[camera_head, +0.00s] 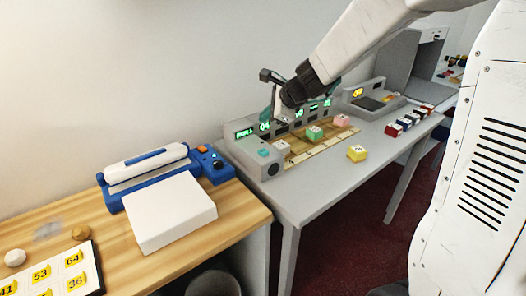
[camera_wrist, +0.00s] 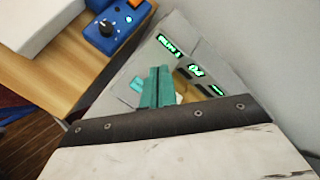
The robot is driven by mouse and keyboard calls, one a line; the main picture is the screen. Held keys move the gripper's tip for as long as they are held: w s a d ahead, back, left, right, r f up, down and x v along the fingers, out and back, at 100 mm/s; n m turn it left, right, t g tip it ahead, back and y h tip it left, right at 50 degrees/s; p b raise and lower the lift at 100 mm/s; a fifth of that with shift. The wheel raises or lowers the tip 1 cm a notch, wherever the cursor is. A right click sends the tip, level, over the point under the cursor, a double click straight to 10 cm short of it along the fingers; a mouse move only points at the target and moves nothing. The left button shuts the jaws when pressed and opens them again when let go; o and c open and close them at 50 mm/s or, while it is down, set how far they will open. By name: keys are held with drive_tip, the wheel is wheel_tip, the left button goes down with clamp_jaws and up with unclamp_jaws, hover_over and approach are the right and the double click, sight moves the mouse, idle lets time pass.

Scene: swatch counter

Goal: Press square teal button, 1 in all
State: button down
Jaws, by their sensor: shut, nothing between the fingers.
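The square teal button (camera_head: 264,153) is on the near left end of a grey device (camera_head: 257,137) with green lit displays. In the head view, my gripper (camera_head: 281,117) is over the device, above and right of the button. The fingertips look apart from the button, but the exact gap cannot be told.
Several coloured blocks, including a green one (camera_head: 315,133) and a yellow one (camera_head: 357,153), lie on or near the device's wooden tray. A wooden table (camera_head: 200,235) at left bears a blue-and-white machine (camera_head: 150,172) and a white box (camera_head: 171,211). A wall stands behind.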

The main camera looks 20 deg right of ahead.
sight(266, 152)
drive_tip(key=shift+f, duration=4.35)
drive_tip(key=shift+f, duration=0.1)
drive_tip(key=shift+f, duration=0.3)
drive_tip(key=shift+f, duration=0.5)
drive_tip(key=shift+r, duration=0.95)
drive_tip(key=shift+r, duration=2.5)
